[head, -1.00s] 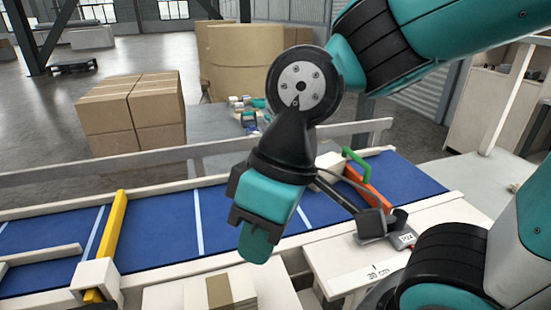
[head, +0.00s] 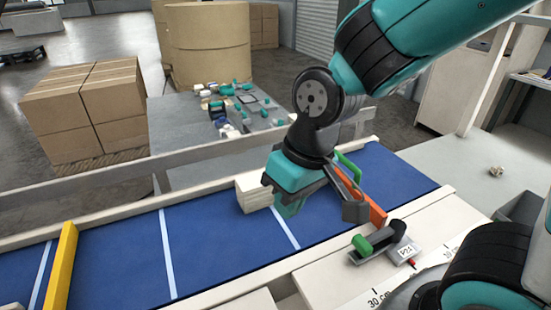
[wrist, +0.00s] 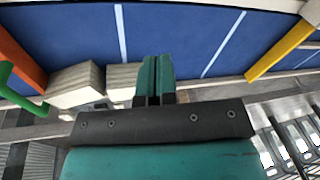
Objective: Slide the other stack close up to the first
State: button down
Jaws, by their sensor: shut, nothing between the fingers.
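Two pale stacks stand side by side on the blue belt in the wrist view: one stack (wrist: 75,86) nearer the orange bar, the other (wrist: 123,77) beside my fingers, with a narrow dark gap between them. In the head view one pale stack (head: 252,191) shows just left of my gripper (head: 288,207); the second appears hidden behind the gripper and wrist. My gripper is shut and empty, fingers pointing down over the belt; in the wrist view its fingers (wrist: 155,72) are together, right of the nearer stack. Whether they touch it I cannot tell.
The blue belt (head: 120,245) is clear between the stacks and the yellow bar (head: 60,268). An orange bar (head: 372,207) with a green handle (head: 348,166) stands to the right. A pale rail runs behind. A dark device with a green knob (head: 361,244) sits on the front ledge.

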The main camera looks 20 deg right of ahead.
jog(key=w+d+f+m+t+h+p, duration=0.1)
jog(key=w+d+f+m+h, duration=0.1)
jog(key=w+d+f, duration=0.3)
jog(key=p, duration=0.4)
send_near(262, 189)
jog(key=w+f, duration=0.3)
jog(key=w+d+f, duration=0.1)
jog(key=f, duration=0.1)
jog(key=shift+w+f, duration=0.1)
jog(key=shift+w, duration=0.2)
jog(key=shift+w+a+f+p, duration=0.1)
jog(key=shift+w+f+p, duration=0.1)
jog(key=shift+p, duration=0.25)
jog(key=shift+f+b, duration=0.3)
jog(key=shift+f, duration=0.4)
jog(key=shift+s+f, duration=0.1)
jog(key=shift+s, duration=0.05)
